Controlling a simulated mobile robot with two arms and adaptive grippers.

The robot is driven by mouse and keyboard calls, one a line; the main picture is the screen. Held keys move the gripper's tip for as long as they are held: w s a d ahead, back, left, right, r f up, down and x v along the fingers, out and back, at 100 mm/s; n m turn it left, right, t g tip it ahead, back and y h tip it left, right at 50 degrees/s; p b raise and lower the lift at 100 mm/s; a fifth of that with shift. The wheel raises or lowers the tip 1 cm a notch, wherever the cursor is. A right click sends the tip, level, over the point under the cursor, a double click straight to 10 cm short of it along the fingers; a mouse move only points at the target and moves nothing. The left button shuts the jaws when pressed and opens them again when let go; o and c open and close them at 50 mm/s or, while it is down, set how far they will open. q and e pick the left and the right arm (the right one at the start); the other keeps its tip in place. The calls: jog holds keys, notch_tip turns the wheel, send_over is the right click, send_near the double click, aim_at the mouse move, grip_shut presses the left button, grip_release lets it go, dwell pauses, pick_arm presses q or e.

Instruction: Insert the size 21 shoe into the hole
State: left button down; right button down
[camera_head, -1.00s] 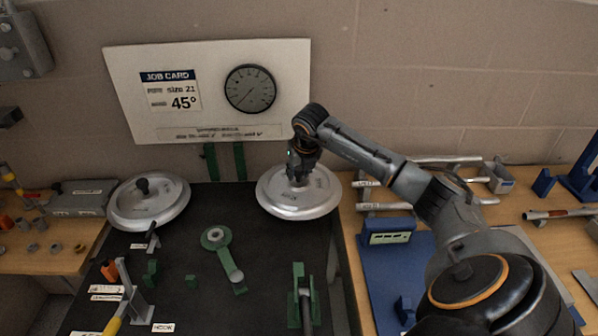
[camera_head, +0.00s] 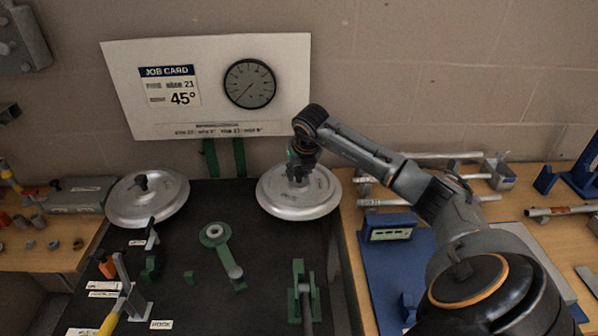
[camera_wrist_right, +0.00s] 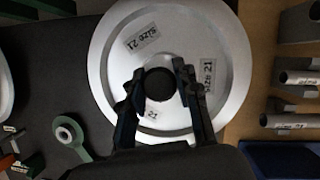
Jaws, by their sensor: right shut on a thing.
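The size 21 shoe (camera_head: 318,205) is a silver round disc at the back right of the dark bench top. In the right wrist view its face (camera_wrist_right: 222,105) carries several "Size 21" labels. My right gripper (camera_head: 299,177) points down at its middle. In the right wrist view the fingers (camera_wrist_right: 160,88) are on either side of the dark round centre, shut on the shoe there. My left gripper is not in view.
A second silver disc (camera_head: 160,207) with a black knob stands at the back left. A green clamp (camera_head: 302,290) and a hook stand (camera_head: 130,290) are in front. A wall board (camera_head: 215,115) reads size 21, 45°. A blue tray and pipes lie on the right.

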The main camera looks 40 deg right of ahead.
jog(key=shift+f+b, duration=0.55)
jog(key=shift+f, duration=0.1)
jog(key=c, duration=1)
grip_release()
jog(key=shift+o, duration=0.5)
jog(key=shift+f, duration=0.1)
jog(key=shift+r+p, duration=1.6)
jog(key=shift+r, duration=0.95)
jog(key=v, duration=1.2)
